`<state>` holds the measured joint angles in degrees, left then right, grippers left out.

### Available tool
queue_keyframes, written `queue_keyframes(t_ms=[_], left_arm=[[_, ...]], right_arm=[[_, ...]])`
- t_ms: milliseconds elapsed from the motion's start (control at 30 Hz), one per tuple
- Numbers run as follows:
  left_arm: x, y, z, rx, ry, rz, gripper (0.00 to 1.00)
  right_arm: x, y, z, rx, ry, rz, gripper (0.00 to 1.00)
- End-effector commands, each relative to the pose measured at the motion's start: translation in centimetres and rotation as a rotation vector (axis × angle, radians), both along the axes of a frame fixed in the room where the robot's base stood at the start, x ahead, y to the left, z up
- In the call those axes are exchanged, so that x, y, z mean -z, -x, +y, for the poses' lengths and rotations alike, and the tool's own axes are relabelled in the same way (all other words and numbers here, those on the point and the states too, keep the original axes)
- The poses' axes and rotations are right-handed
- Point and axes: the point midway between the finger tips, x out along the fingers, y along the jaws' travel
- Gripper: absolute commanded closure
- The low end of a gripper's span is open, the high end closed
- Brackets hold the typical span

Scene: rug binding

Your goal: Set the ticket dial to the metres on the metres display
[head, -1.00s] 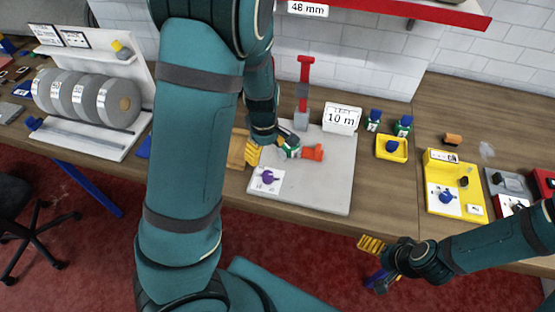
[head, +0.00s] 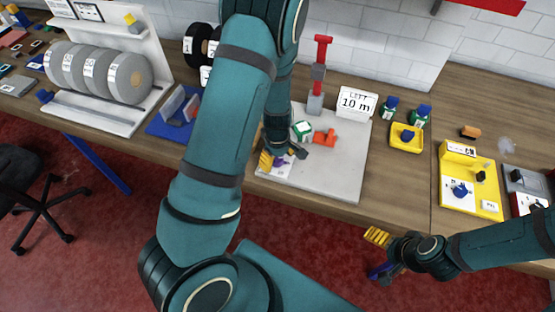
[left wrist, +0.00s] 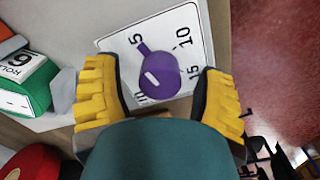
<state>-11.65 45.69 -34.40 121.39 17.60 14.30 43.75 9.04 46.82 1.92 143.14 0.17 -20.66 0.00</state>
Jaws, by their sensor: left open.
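The ticket dial (left wrist: 163,72) is a purple knob on a white plate (left wrist: 190,22) marked 5, 10 and 15; its narrow nub points to the upper left, near the 5. My left gripper (left wrist: 162,80) is open, with a yellow-padded finger on either side of the dial; I cannot tell whether they touch it. In the head view the dial (head: 281,161) is partly hidden by that gripper (head: 281,157). The metres display (head: 357,103) is a white sign reading "LEFT 10 m". My right gripper (head: 377,254) hangs at the table's front edge, its jaws unclear.
The dial sits on a grey board (head: 335,180) with a red-handled post (head: 319,75), an orange-red part (head: 325,137) and a green-and-white roll block (head: 302,130). A yellow tray (head: 407,136) and a yellow panel (head: 480,200) stand to the right, large grey rolls (head: 125,78) to the left.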

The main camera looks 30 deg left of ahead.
Motion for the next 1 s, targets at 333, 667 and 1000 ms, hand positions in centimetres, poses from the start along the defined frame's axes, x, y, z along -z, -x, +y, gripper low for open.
queue_keyframes(t_ms=[333,667,1000], left_arm=[[0.55,-0.01,-0.01,0.001,0.000,0.000,0.30],[0.54,0.00,-0.02,0.001,0.001,0.000,0.99],[0.57,0.03,-0.03,0.064,0.001,0.000,0.99]], right_arm=[[0.06,-0.01,0.00,0.000,0.000,0.000,0.05],[0.07,-0.01,0.00,0.000,0.000,0.000,0.05],[0.19,-0.02,0.01,0.000,0.000,0.000,0.05]])
